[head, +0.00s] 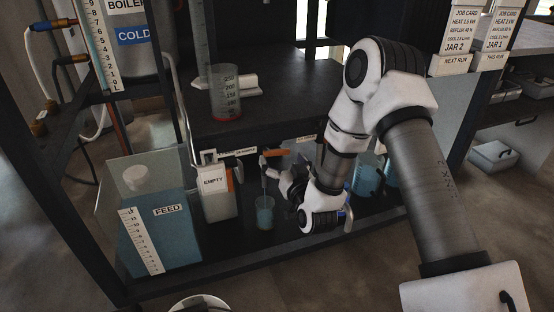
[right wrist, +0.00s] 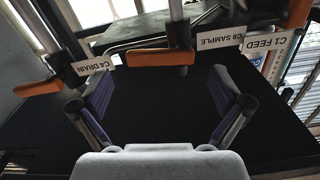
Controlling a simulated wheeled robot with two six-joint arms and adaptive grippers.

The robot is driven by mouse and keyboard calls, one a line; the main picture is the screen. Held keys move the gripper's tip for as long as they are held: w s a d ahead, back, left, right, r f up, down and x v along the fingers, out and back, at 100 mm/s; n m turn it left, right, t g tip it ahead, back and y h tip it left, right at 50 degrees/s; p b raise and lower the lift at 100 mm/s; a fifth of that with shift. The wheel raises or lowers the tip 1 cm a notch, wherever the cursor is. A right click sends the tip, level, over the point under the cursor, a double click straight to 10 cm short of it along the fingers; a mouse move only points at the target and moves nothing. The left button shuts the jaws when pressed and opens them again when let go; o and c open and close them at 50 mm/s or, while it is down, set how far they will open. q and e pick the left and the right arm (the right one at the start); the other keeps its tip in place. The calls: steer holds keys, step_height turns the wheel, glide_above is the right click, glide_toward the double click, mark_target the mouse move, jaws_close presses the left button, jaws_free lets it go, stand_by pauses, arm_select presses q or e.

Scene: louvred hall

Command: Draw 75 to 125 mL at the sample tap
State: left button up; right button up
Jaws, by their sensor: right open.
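The sample tap has an orange lever (head: 276,153), partly hidden by my right arm in the head view. In the right wrist view an orange lever (right wrist: 160,57) hangs beside the upside-down tag "C9 SAMPLE" (right wrist: 213,39). A small clear beaker (head: 264,214) with bluish contents stands on the lower shelf, below the tap. Its fill level is too small to read. My right gripper (head: 274,178) is open and empty near the tap. Its spread fingers (right wrist: 163,88) have the sample lever ahead between them, apart from it. My left gripper is out of view.
A second orange lever (right wrist: 38,87) is by the tag "C4 DRAIN" (right wrist: 94,66). A feed tank (head: 185,225) and an "EMPTY" container (head: 217,203) stand left of the beaker. A graduated beaker (head: 226,90) with red at its base stands on the upper shelf (head: 300,100).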

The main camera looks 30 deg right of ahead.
mark_target(277, 153)
steer(key=b+x, duration=0.1)
steer(key=x, duration=0.2)
steer(key=shift+w+f, duration=0.1)
steer(key=shift+f, duration=0.1)
steer(key=shift+w+d+r, duration=0.1)
steer(key=shift+w+d, duration=0.05)
steer(key=shift+w, duration=0.3)
steer(key=shift+c, duration=0.4)
